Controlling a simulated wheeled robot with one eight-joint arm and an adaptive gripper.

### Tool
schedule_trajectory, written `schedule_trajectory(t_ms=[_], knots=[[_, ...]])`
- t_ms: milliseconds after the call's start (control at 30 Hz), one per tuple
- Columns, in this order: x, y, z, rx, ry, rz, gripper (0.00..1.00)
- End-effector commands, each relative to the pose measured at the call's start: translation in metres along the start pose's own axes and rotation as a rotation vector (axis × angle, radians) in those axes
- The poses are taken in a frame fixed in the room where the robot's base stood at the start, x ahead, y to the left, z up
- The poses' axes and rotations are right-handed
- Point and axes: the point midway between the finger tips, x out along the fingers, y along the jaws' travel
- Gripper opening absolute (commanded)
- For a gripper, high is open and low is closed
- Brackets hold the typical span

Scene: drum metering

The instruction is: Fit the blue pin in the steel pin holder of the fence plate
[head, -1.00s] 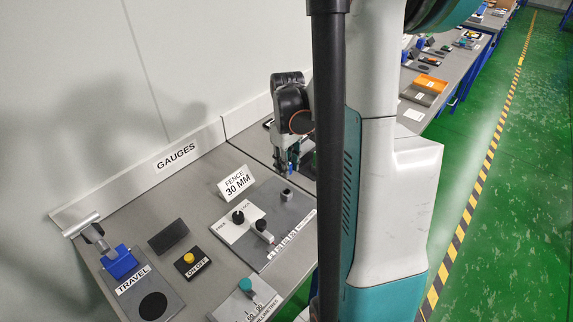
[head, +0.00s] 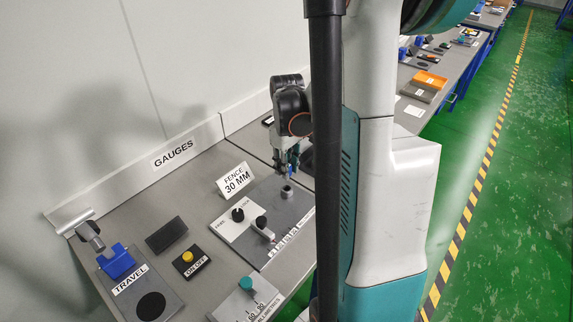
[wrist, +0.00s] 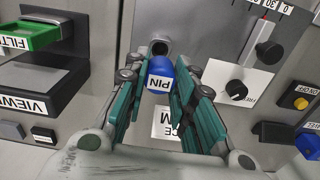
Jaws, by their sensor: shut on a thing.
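The blue pin (wrist: 160,80), labelled PIN, is between the fingers of my gripper (wrist: 157,72) in the wrist view. My gripper is shut on it. In the head view, my gripper (head: 290,168) hangs over the far end of the grey fence plate (head: 291,208), with a small bit of the blue pin showing at the fingertips. The steel pin holder (head: 287,191) stands on the plate just below the pin. In the wrist view, the holder (wrist: 158,47) shows its dark round opening just beyond the pin. I cannot tell whether the pin's hidden lower end touches the holder.
The FENCE 30 MM sign (head: 235,181) stands close left of the holder. A white panel with a black knob (head: 238,214) and a lever (head: 262,228) lies nearer. My arm's column hides the bench to the right.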

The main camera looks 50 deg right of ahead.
Motion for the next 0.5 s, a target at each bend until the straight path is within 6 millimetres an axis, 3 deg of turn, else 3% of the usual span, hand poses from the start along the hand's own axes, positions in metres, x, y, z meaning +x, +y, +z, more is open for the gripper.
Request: schedule_trajectory(t_ms=[200, 500], knots=[[0.023, 0.0, 0.0, 0.0, 0.0, 0.0, 0.0], [0.032, 0.0, 0.0, 0.0, 0.0, 0.0, 0.0]])
